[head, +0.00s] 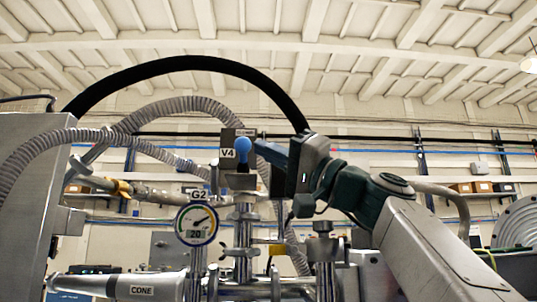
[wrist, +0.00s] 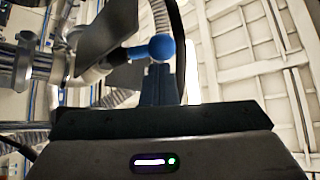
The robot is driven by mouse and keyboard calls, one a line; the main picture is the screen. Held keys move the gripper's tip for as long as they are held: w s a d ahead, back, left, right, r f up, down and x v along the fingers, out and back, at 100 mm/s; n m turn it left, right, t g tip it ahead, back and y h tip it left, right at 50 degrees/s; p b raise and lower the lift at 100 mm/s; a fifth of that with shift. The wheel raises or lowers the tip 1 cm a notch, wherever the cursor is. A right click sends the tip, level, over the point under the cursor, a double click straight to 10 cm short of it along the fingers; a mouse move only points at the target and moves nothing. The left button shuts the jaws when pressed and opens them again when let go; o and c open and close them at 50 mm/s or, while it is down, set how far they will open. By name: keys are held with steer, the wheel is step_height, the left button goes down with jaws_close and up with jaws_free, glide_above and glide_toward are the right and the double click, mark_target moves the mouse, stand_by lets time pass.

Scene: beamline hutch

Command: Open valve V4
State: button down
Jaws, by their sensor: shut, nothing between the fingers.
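Valve V4 shows in the head view by its white label (head: 229,154) on a dark grey body. Its handle ends in a blue ball knob (head: 243,147). In the wrist view the blue knob (wrist: 161,47) is just beyond my fingertips, with a short blue stem running left from it. My gripper (head: 259,148) comes in from the right, its fingertips close beside the knob. In the wrist view my gripper (wrist: 160,68) has its fingers together and empty. I cannot tell whether the tips touch the knob.
A round gauge labelled G2 (head: 196,224) stands left of and below the valve. A pipe labelled CONE (head: 137,291) lies lower left. Grey corrugated hoses (head: 150,118) and a thick black hose (head: 190,63) arch around the valve. Metal fittings (head: 243,240) crowd the space below.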

steer(key=s+d+f, duration=0.1)
steer(key=d, duration=0.4)
steer(key=s+d+f, duration=0.1)
steer(key=d, duration=0.5)
steer(key=shift+s+f, duration=0.25)
steer(key=shift+f, duration=0.15)
